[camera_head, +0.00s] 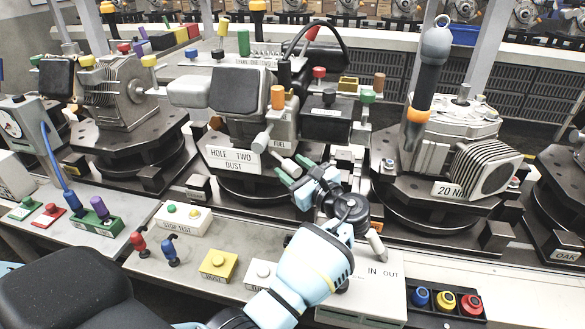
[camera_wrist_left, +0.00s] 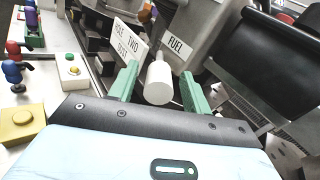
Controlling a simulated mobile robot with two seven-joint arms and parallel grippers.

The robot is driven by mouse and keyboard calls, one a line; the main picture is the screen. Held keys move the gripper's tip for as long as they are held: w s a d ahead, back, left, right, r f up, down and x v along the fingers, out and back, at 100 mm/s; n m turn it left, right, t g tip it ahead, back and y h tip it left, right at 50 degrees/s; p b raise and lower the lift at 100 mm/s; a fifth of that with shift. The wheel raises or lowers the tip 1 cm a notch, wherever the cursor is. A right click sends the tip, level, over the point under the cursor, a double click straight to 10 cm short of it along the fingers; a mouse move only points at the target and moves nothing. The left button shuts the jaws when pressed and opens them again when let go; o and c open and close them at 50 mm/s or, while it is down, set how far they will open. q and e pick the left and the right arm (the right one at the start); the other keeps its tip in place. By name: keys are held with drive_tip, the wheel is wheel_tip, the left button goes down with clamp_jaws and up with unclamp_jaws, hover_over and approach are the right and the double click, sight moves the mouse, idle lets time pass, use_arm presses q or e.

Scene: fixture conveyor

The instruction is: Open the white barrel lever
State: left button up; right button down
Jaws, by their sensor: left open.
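The white barrel lever (camera_head: 284,165) sticks out from the front of the middle machine, just beside the FUEL label. In the left wrist view the lever's white barrel (camera_wrist_left: 158,84) lies between the two green fingers, its end toward the camera. My left gripper (camera_head: 296,172) is open around the lever, a finger on each side. A gap shows between the barrel and each finger, and I see no clear contact. The far end of the lever, where it joins the machine, is thin and partly in shadow. My right gripper is not in view.
The HOLE TWO DUST plate (camera_head: 235,160) is left of the lever. A grey box marked IN OUT (camera_head: 375,285) stands below my left wrist. A yellow button box (camera_head: 218,265) and red and blue knobs stand to the left.

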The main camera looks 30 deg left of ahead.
use_arm(q)
drive_tip(key=v, duration=0.7)
drive_tip(key=shift+s+d, duration=0.15)
drive_tip(key=shift+d, duration=0.05)
